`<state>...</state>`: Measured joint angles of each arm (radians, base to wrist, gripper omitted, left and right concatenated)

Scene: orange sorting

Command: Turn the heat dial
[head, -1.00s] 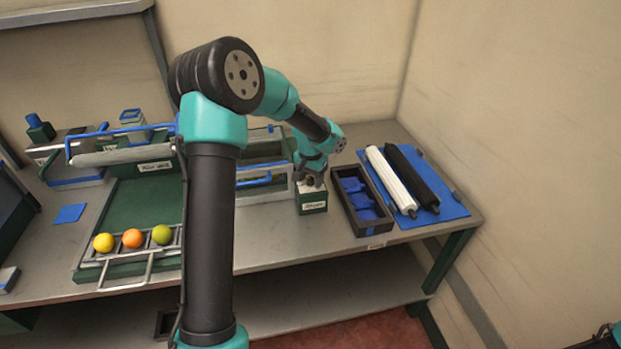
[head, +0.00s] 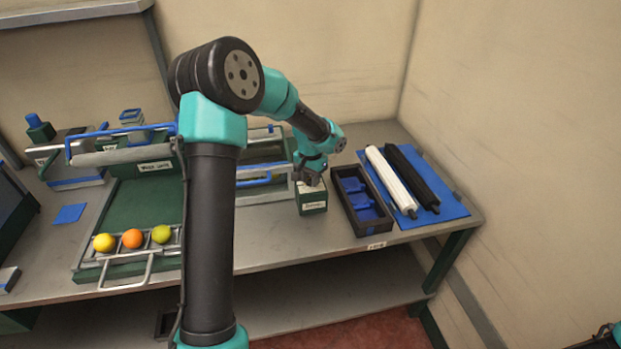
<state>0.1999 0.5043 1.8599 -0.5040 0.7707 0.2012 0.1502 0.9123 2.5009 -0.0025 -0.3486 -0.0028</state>
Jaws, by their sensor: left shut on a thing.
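A small dark green box (head: 313,203) with a white label on its front stands on the table to the left of the black tray. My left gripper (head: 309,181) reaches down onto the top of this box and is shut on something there. The heat dial itself is not clearly visible; the fingers hide what they hold, and the label is too small to read. My right gripper is not in view; only a bit of my teal and black arm shows at the lower right corner.
A black tray (head: 346,210) with blue inserts stands right of the box. A blue mat (head: 436,213) carries a white roller (head: 388,178) and a black roller (head: 411,175). Several fruits sit in a rack (head: 88,262) at the left. A blue-handled press (head: 110,158) stands behind.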

